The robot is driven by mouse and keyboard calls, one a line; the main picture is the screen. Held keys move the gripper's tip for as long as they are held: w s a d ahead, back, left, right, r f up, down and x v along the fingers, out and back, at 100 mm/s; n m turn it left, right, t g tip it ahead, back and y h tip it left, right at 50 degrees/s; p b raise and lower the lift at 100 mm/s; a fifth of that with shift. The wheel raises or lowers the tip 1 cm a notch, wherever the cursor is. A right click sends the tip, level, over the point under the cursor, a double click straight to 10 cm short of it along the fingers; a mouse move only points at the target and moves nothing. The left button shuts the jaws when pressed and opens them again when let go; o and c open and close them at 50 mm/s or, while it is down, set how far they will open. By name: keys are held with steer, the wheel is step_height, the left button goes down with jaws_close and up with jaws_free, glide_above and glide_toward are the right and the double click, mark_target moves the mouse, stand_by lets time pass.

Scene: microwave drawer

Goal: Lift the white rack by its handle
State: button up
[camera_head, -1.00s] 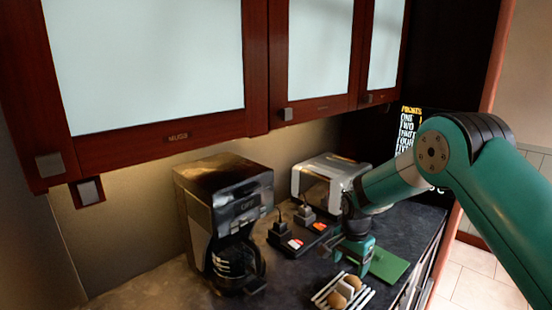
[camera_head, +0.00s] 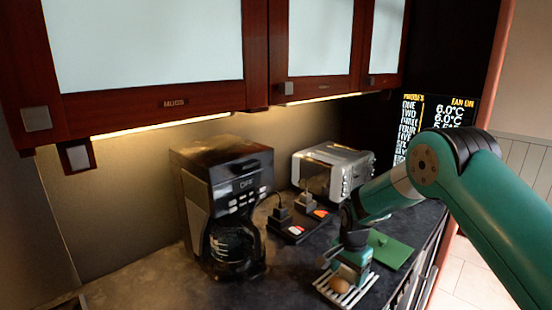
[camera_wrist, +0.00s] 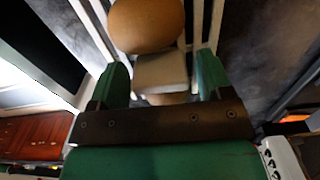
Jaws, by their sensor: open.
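The white rack (camera_head: 350,299) of parallel bars lies on the dark counter in the head view, and its bars (camera_wrist: 197,25) also show in the wrist view. A brown egg-shaped item (camera_head: 339,285) rests on it, large at the top of the wrist view (camera_wrist: 147,25). My gripper (camera_head: 346,277) is over the rack, partly covering it. In the wrist view my green fingers (camera_wrist: 163,78) are open on either side of a pale block (camera_wrist: 160,72), with gaps beside it. I cannot tell surely whether this block is the rack's handle. Another brown item shows partly below the block.
A green board (camera_head: 392,250) lies right of the rack. Behind are a black tray with plugs (camera_head: 292,228) and a toaster (camera_head: 330,168). A coffee maker (camera_head: 225,205) stands at left. Wall cabinets (camera_head: 180,98) hang above. The counter's front edge is at right.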

steer(key=c, duration=0.9)
steer(key=shift+r+p, duration=1.8)
steer(key=shift+r, duration=1.25)
